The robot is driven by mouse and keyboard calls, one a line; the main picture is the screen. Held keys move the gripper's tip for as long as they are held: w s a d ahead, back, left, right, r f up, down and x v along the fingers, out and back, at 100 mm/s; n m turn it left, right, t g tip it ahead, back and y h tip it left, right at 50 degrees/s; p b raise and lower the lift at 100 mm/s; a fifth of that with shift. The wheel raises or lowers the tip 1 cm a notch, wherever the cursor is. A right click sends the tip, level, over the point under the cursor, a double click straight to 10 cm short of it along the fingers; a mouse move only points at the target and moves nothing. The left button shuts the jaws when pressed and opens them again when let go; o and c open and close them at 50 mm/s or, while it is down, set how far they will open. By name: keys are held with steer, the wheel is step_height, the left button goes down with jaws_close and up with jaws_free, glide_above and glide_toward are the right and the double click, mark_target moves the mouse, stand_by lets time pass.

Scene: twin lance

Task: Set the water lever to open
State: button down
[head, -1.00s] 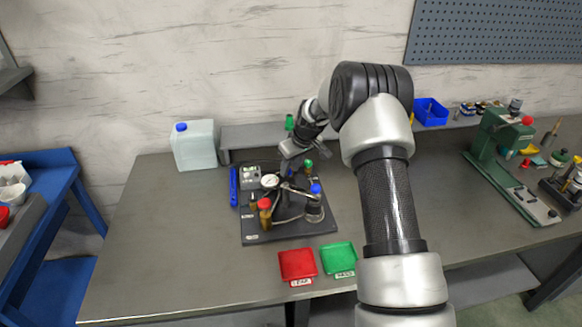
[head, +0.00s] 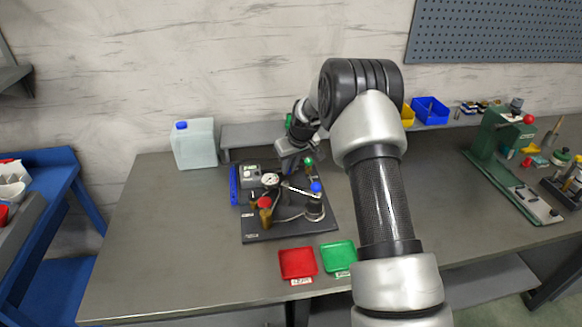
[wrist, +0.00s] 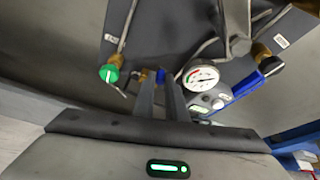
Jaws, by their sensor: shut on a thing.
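The dark board (head: 290,228) on the bench carries valves, pipes and a round gauge (head: 271,180); the gauge also shows in the wrist view (wrist: 203,77). My gripper (head: 289,166) reaches down at the board's back edge, between the green knob (head: 308,161) and the grey display box (head: 250,175). In the wrist view its two narrow fingers (wrist: 160,88) are close together, shut on a small blue lever (wrist: 160,75) beside a brass fitting (wrist: 142,76). The fingers hide most of this lever, so its angle cannot be told.
Red-topped (head: 264,203) and blue-topped (head: 316,187) fittings stand on the board. A blue bar (head: 233,185) lies at its left edge. Red (head: 297,263) and green (head: 338,256) trays lie in front. A water jug (head: 195,145) stands back left. The bench's left is clear.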

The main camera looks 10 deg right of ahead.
steer(key=m, duration=0.1)
steer(key=a+m+h, duration=0.1)
steer(key=m, duration=0.1)
steer(key=a+m+b, duration=0.1)
steer(key=shift+w+h, duration=0.25)
steer(key=shift+h, duration=0.05)
steer(key=m, duration=0.1)
steer(key=w+a+m+h, duration=0.1)
steer(key=m, duration=0.3)
steer(key=shift+w+a+h, duration=0.15)
steer(key=shift+a+h, duration=0.15)
steer(key=shift+h, duration=0.1)
steer(key=m, duration=0.1)
steer(key=w+m+g+h, duration=0.1)
steer(key=m, duration=0.1)
steer(key=shift+w+a+m+b, duration=0.15)
steer(key=shift+a+m+b, duration=0.15)
steer(key=shift+a, duration=0.1)
steer(key=shift+w+a+m+g+h+p, duration=0.1)
steer(key=shift+w+m+g+h+p, duration=0.2)
steer(key=shift+m, duration=0.45)
steer(key=shift+w+m+g+h+p, duration=0.15)
steer(key=shift+w+m+g+h, duration=0.1)
steer(key=shift+m, duration=0.5)
steer(key=shift+w+m, duration=0.2)
steer(key=shift+m, duration=0.4)
steer(key=c, duration=1.8)
jaws_free()
steer(key=shift+o, duration=0.2)
